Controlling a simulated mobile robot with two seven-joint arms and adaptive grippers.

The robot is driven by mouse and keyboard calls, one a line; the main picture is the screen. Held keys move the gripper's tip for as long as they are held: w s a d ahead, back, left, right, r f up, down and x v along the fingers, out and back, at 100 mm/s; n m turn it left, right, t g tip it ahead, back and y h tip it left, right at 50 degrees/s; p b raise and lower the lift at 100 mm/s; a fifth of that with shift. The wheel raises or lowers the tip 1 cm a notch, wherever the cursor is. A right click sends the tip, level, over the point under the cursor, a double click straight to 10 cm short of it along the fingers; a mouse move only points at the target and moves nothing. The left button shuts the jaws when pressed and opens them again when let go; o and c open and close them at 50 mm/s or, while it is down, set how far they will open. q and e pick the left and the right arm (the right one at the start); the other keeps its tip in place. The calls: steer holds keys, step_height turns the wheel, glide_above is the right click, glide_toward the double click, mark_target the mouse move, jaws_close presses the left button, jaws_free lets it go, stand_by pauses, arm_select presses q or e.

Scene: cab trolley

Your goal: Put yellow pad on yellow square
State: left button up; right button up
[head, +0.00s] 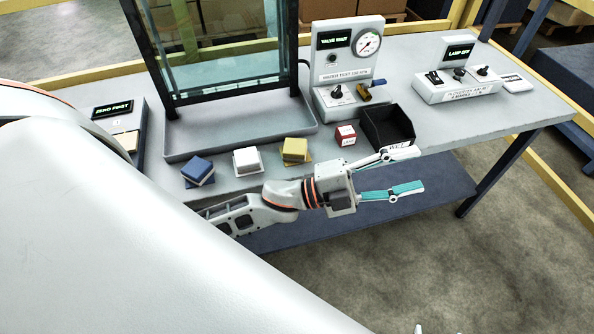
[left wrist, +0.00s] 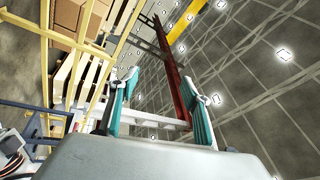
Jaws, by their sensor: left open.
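The yellow pad (head: 295,146) is a small block with a yellow top and paler sides. It lies near the front edge of the grey bench in the head view, with a flat yellowish patch showing under its lower edge. I cannot tell whether that patch is the yellow square. My left gripper (head: 408,171) is open and empty, in front of the bench edge, to the right of and lower in the picture than the pad. In the left wrist view its two teal-lined fingers (left wrist: 165,88) stand apart with nothing between them.
A blue pad (head: 198,169) and a white pad (head: 247,160) lie left of the yellow one. A red block (head: 346,135) and a black bin (head: 375,139) stand right. Behind are a glass-fronted frame in a grey tray (head: 188,148), a gauge box (head: 332,65) and a lamp box (head: 459,90).

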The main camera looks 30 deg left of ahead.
arm_select(q)
steer(key=s+a+f+n+t+y, duration=0.1)
steer(key=a+f+n+y, duration=0.4)
steer(key=f+n, duration=0.3)
steer(key=s+a+f+n+t+y, duration=0.1)
steer(key=s+a+f+n+y, duration=0.1)
steer(key=a+f+n+y, duration=0.6)
steer(key=s+a+f+n+g, duration=0.1)
steer(key=s+f+n+g, duration=0.1)
steer(key=s+f, duration=0.3)
steer(key=s+a+f+n+g+y, duration=0.1)
steer(key=s+f+n+g, duration=0.1)
steer(key=s+f, duration=0.4)
step_height(320, 180, down, 5)
steer(key=shift+s+a+f, duration=0.1)
steer(key=shift+s+a, duration=0.05)
